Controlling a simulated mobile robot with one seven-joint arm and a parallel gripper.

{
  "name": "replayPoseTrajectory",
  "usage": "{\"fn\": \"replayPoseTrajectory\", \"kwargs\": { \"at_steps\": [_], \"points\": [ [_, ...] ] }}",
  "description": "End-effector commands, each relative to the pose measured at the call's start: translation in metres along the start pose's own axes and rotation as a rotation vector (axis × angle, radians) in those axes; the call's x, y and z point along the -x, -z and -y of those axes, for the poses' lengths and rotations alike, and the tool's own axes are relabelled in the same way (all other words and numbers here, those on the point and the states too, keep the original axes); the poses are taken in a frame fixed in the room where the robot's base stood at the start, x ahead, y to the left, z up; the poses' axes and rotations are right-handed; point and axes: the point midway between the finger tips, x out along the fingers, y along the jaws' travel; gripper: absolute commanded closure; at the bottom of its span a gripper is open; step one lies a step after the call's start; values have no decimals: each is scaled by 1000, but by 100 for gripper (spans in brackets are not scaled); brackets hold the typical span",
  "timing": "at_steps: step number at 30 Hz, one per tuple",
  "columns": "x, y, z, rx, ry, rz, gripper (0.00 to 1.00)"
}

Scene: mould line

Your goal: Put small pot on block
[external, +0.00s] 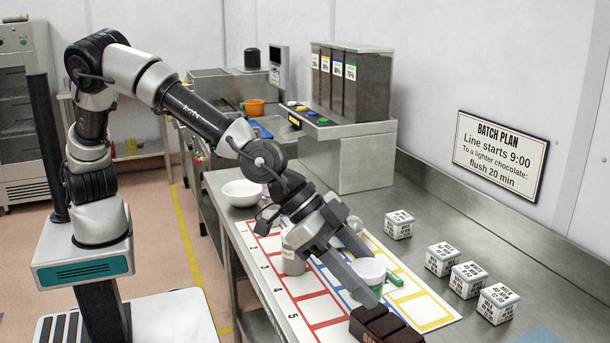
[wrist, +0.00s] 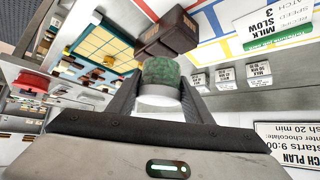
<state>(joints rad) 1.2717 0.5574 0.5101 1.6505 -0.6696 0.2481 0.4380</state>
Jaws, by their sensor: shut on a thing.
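The small pot (external: 368,268) has a pale top and a green body. My gripper (external: 372,284) is shut on it, with a finger hiding part of its side in the external view. In the wrist view the green speckled pot (wrist: 162,72) sits between the two fingers. The dark brown block (external: 385,326) is at the bottom edge of the external view, just in front of the pot. In the wrist view the block (wrist: 166,34) shows beyond the pot. I cannot tell whether pot and block touch.
A printed mat (external: 300,287) with coloured, numbered boxes covers the bench. A white labelled cup (external: 293,263) stands on it beside my gripper. Several labelled cubes (external: 441,258) stand to the right. A white bowl (external: 242,192) is at the far left. Bare bench lies between mat and cubes.

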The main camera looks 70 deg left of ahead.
Motion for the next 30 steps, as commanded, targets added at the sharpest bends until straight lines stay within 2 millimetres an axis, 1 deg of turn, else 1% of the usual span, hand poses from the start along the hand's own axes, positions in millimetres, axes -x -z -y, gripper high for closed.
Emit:
{"fn": "replayPoseTrajectory", "kwargs": {
  "at_steps": [1, 4, 6, 8, 12, 15, 18, 24, 30],
  "points": [
    [11, 12, -1, 0, -2, -4, 83],
    [23, 24, -1, -1, -1, -3, 83],
    [27, 30, -1, -1, -2, -3, 83],
    [25, 36, -1, -3, -4, -2, 83],
    [13, 56, 0, -4, -4, -1, 83],
    [7, 63, 1, -2, 0, -1, 83],
    [0, 60, 0, 0, 0, 1, 83],
    [-23, 37, 0, 1, 0, 2, 83],
    [-37, 23, 0, 1, 0, 1, 83]
  ]
}}
